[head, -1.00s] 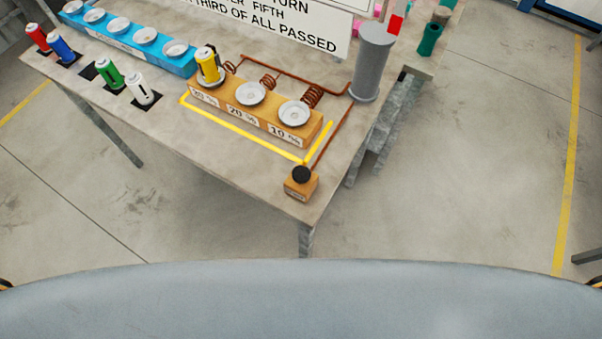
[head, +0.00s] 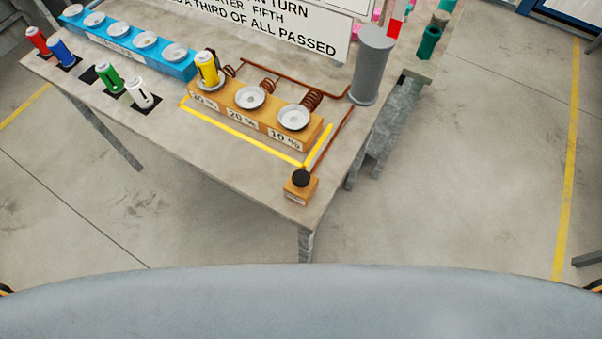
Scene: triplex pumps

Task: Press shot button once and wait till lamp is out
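A black round button (head: 301,178) sits on a small orange-brown box (head: 300,192) at the near right corner of the table. The label on its front is too small to read. No thing in view is clearly a lamp, and I cannot tell whether one is lit. Neither of my grippers is in view. Only small dark and orange bits show at the lower left and right edges.
An orange block (head: 270,128) has white dishes, a yellow canister (head: 207,68) on the 30 % dish, and copper pipes to a grey cylinder (head: 371,70). A blue block (head: 115,40) and several coloured canisters stand left. Open floor (head: 450,190) lies right.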

